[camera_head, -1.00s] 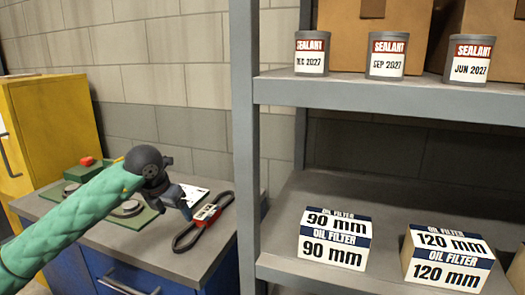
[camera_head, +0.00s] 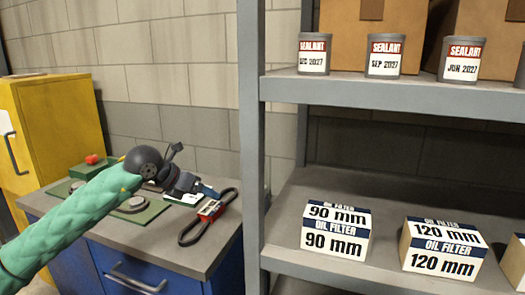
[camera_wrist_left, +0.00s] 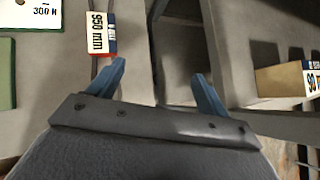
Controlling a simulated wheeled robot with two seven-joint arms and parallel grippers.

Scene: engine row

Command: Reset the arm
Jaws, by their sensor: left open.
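My left arm, in a green quilted sleeve, comes in from the left in the head view and reaches over the workbench (camera_head: 190,255). My left gripper (camera_head: 200,187) hangs above the bench top near a black belt with a red and white label (camera_head: 211,211). In the left wrist view the blue fingers of my left gripper (camera_wrist_left: 155,85) are spread apart with nothing between them. The belt's label, reading 950 mm (camera_wrist_left: 101,33), lies beyond the left finger. My right gripper does not show.
A grey shelf unit (camera_head: 395,93) stands to the right, its post close to the bench. It holds sealant cans (camera_head: 385,56) above and oil filter boxes (camera_head: 336,232) below. A yellow cabinet (camera_head: 55,130) stands at the left. A green board (camera_head: 140,216) lies on the bench.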

